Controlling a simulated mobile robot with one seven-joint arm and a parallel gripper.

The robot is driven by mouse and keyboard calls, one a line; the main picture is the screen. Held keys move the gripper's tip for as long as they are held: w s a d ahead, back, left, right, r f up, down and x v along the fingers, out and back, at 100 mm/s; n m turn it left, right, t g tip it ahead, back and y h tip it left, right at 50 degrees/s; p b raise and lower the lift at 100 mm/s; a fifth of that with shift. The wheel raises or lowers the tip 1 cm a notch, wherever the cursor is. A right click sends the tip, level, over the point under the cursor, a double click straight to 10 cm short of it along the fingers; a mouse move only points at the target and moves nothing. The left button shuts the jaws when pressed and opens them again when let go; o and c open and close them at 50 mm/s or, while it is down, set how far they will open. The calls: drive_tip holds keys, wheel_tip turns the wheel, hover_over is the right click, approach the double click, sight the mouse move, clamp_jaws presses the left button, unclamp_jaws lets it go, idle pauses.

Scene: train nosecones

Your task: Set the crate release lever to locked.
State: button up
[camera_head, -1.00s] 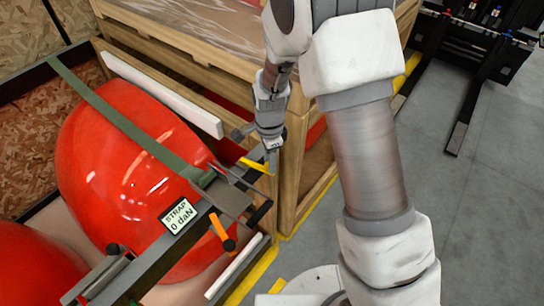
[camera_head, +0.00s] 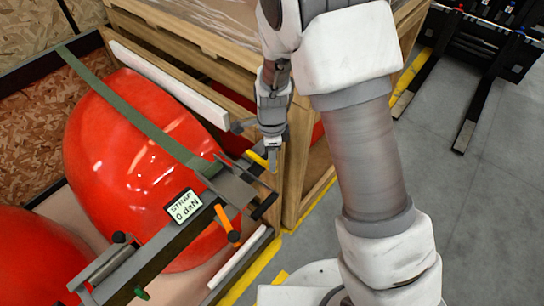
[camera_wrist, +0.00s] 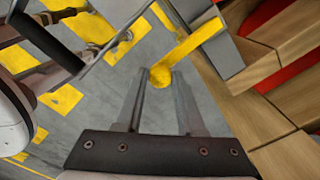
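A yellow lever (camera_head: 257,158) sits at the end of the dark bar, beside the wooden crate's corner. In the wrist view the yellow lever (camera_wrist: 190,48) slants down to a round knob at my fingertips. My gripper (camera_head: 272,163) points down at the lever's free end. In the wrist view my gripper (camera_wrist: 163,88) has its two fingers apart, with the knob in line with the gap. I cannot tell whether the fingers touch it. The lever's pivot is unclear in the head view.
An orange lever (camera_head: 227,222) and a strap display (camera_head: 183,205) reading 0 daN sit on the bar. A green strap (camera_head: 130,110) crosses a red nosecone (camera_head: 120,175). The wooden crate (camera_head: 295,150) stands close behind my gripper. Grey floor (camera_head: 440,200) is open at the right.

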drive_tip(key=o, duration=0.4)
drive_tip(key=shift+r, duration=8.75)
drive_tip(key=s+d+r+n+t, duration=0.2)
drive_tip(key=s+d+r+n, duration=0.1)
drive_tip(key=s+d+n, duration=0.2)
drive_tip(key=s+d+r+n+t, duration=0.1)
drive_tip(key=s+d+r+n, duration=0.3)
drive_tip(key=s+d+n, duration=0.1)
drive_tip(key=s+d+r+n+t, duration=0.2)
drive_tip(key=s+d+r+n, duration=0.2)
drive_tip(key=s+d+n, duration=0.1)
drive_tip(key=shift+s+d+r+n+t, duration=0.1)
drive_tip(key=shift+s+d+n+t, duration=0.05)
drive_tip(key=shift+s+n, duration=0.4)
drive_tip(key=shift+s+d+r+n+t, duration=0.15)
drive_tip(key=shift+s+n, duration=0.2)
drive_tip(key=shift+s, duration=0.35)
